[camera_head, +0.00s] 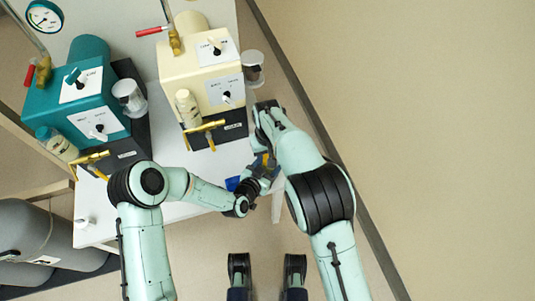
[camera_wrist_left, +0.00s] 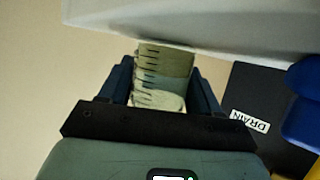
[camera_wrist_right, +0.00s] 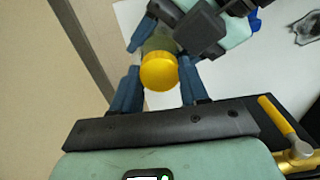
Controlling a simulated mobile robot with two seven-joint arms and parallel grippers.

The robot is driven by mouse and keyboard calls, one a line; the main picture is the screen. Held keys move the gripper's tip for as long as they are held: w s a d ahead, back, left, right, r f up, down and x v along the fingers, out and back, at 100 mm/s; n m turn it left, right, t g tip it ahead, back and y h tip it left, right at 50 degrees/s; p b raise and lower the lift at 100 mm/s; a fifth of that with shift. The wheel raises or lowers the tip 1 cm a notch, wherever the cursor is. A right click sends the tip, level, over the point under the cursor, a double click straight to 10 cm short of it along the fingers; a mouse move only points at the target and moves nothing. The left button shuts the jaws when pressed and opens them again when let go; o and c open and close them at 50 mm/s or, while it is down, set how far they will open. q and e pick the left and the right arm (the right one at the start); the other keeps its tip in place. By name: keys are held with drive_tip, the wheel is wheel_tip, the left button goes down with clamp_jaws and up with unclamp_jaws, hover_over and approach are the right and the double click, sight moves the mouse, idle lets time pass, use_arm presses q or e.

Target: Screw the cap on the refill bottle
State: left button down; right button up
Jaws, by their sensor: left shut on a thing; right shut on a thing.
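The refill bottle (camera_wrist_left: 165,75) is pale, translucent and marked with dark lines. My left gripper (camera_wrist_left: 163,90) is shut on it, with a finger on each side. The yellow cap (camera_wrist_right: 158,72) sits between the fingers of my right gripper (camera_wrist_right: 160,85), which is shut on it. The cap is in line with the bottle, whose pale body shows just behind it in the right wrist view. I cannot tell whether the cap's thread is engaged. In the head view both grippers meet at the front right of the bench, and the arms mostly hide bottle and cap.
A cream unit (camera_head: 200,75) and a teal unit (camera_head: 85,95) stand on the white bench (camera_head: 205,195), with brass valves in front. A blue item (camera_head: 232,183) shows beside my left wrist. Grey cylinders (camera_head: 30,240) lie at lower left. Floor at right is clear.

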drive_tip(key=o, duration=1.3)
drive_tip(key=shift+c, duration=0.2)
wheel_tip(320, 180, up, 12)
use_arm(q)
drive_tip(key=shift+c, duration=0.7)
unclamp_jaws()
drive_tip(key=p+v, duration=0.1)
drive_tip(key=v, duration=1.2)
drive_tip(key=shift+s+p, duration=0.2)
drive_tip(key=shift+p, duration=0.2)
use_arm(e)
wheel_tip(320, 180, up, 2)
drive_tip(key=shift+r, duration=0.2)
